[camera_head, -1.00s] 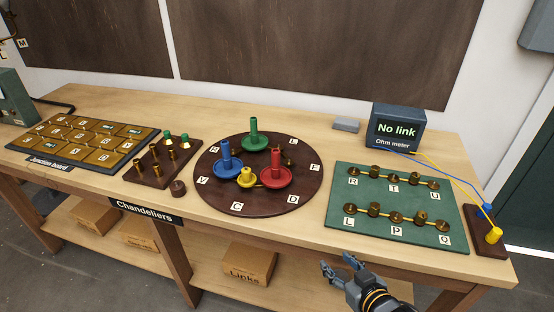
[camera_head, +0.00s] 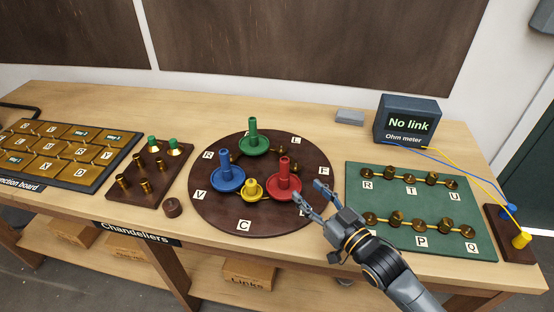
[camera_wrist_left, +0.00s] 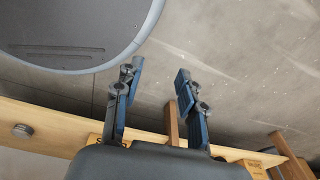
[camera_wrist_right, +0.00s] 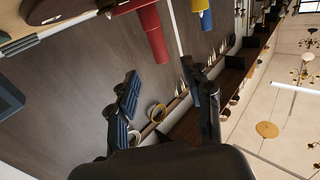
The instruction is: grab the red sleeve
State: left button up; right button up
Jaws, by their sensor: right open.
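The red sleeve (camera_head: 284,172) stands upright with its wide red dish on the round dark board (camera_head: 215,223). It also shows at the top of the right wrist view (camera_wrist_right: 152,36). My right gripper (camera_head: 310,192) is open and empty, just right of and in front of the red sleeve, apart from it. Its spread fingers also show in the right wrist view (camera_wrist_right: 164,80). My left gripper (camera_wrist_left: 157,80) is open and empty in the left wrist view; it is outside the head view.
A blue sleeve (camera_head: 225,165), a green sleeve (camera_head: 253,135) and a short yellow piece (camera_head: 252,188) stand close to the red one. A green board (camera_head: 400,210) with brass posts lies to the right. The ohm meter (camera_head: 407,120) reads "No link".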

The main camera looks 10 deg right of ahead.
aim_at(288, 165)
jog(key=x, duration=0.3)
jog(key=p+x, duration=0.1)
jog(key=x, duration=0.2)
jog(key=shift+r, duration=0.2)
jog(key=shift+w+a+r, duration=0.1)
jog(key=shift+w+a, duration=0.05)
jog(key=shift+w, duration=0.1)
jog(key=shift+w+a+r+p, duration=0.15)
jog(key=shift+w+r+p, duration=0.15)
jog(key=shift+w+p, duration=0.15)
jog(key=shift+w+a+r+p, duration=0.2)
jog(key=shift+w+r+p, duration=0.15)
jog(key=shift+w, duration=0.1)
jog(key=shift+x, duration=1.15)
jog(key=shift+w+f, duration=0.25)
jog(key=shift+f, duration=0.05)
jog(key=shift+a, duration=0.1)
jog(key=shift+s, duration=0.1)
jog(key=shift+c, duration=0.2)
pick_arm(q)
jog(key=s+r, duration=0.1)
jog(key=s+d+r, duration=0.1)
jog(key=s+r, duration=0.1)
jog(key=shift+r, duration=0.1)
pick_arm(e)
grip_shut()
